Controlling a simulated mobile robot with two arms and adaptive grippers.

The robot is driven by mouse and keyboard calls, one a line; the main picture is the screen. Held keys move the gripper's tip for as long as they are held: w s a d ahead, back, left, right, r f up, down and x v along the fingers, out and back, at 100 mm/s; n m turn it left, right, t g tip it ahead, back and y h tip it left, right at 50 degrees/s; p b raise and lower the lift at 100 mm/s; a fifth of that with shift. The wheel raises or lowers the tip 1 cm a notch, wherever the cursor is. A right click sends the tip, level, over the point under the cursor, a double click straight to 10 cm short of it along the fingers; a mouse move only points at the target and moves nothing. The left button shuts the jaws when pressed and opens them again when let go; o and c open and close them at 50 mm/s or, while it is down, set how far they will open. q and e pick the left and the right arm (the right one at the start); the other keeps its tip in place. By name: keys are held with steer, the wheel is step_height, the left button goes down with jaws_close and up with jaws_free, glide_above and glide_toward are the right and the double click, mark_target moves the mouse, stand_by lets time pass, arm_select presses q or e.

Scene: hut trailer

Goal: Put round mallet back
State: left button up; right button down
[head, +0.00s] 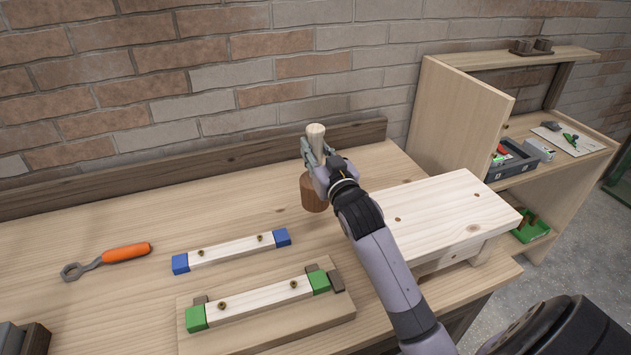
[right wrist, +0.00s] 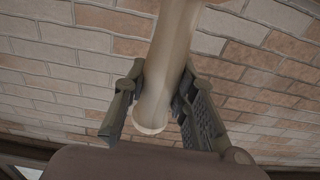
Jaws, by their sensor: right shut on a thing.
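The round mallet has a pale wooden handle (head: 316,131) and a brown cylindrical head (head: 314,193). It is roughly upright, head down, over the back of the workbench; whether the head touches the bench top I cannot tell. My right gripper (head: 315,152) is shut on the handle, above the head. In the right wrist view the handle (right wrist: 170,60) runs between the two fingers of the gripper (right wrist: 162,108), and a brown surface fills the bottom edge. My left gripper is not in view.
On the workbench (head: 100,225) lie an orange-handled wrench (head: 125,252), a blue-ended bar (head: 231,251) and a green-ended bar (head: 262,299) on a board. A raised wooden platform (head: 455,212) is to the right. Beyond stands a shelf unit (head: 460,118) with a grey tray (head: 513,165).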

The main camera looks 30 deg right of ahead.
step_height(320, 180, down, 3)
steer(key=shift+w+f, duration=0.1)
steer(key=shift+f, duration=0.7)
step_height(320, 180, down, 4)
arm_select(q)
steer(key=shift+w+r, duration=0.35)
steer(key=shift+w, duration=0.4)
arm_select(e)
steer(key=shift+f, duration=0.15)
steer(key=c, duration=1.3)
jaws_free()
